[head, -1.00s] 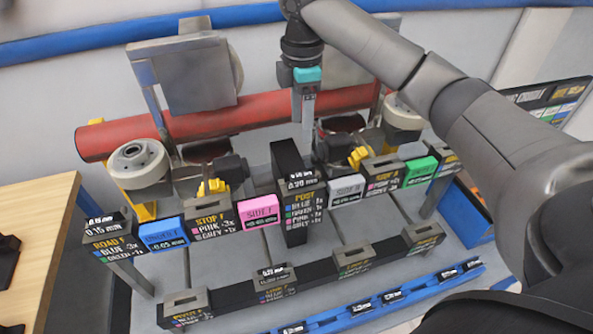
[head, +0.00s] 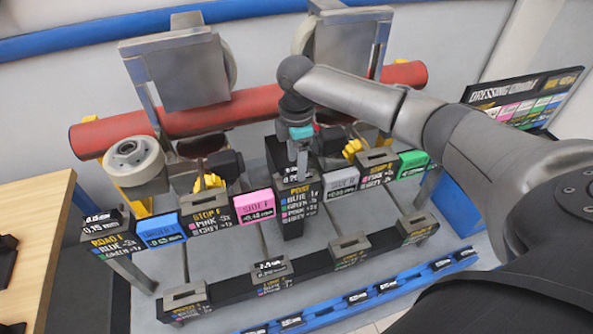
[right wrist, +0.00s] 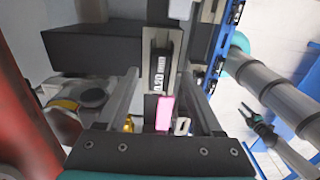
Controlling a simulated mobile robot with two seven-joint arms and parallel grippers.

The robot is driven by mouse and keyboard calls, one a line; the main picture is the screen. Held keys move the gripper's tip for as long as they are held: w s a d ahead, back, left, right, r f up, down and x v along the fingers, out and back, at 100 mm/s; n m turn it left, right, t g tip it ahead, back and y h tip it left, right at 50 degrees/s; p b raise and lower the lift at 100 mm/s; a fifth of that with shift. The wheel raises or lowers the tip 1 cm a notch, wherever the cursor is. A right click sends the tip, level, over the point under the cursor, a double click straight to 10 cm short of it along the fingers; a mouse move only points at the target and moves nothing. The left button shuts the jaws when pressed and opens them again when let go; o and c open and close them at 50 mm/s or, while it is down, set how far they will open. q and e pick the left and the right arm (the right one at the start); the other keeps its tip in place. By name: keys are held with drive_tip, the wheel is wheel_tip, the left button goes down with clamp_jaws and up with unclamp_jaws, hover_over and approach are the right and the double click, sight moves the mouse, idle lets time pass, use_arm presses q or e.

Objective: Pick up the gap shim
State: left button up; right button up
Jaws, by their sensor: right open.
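A black gap shim marked 0.20 mm (right wrist: 160,75) sits in a grey slot on top of the dark POST block (head: 296,212). In the head view it is mostly hidden by my right gripper (head: 301,168). The gripper points down just above the block top. In the right wrist view my right gripper (right wrist: 162,82) is open, one finger on each side of the shim in the picture, with a gap to it. I cannot tell whether the fingertips have reached its height. Another shim marked 0.15 mm (head: 98,218) is on the ROAD block (head: 112,243). My left gripper is not in view.
Coloured blocks, including blue (head: 161,230), pink (head: 254,205) and green (head: 413,163), line the row beside POST. A red cylinder (head: 115,132) runs behind. In front are a slotted dark rail (head: 225,289) and a blue rail (head: 330,308) holding several shims. A wooden table (head: 35,215) stands left.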

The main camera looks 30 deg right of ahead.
drive_tip(key=shift+f, duration=0.9)
drive_tip(key=shift+c, duration=0.3)
clamp_jaws()
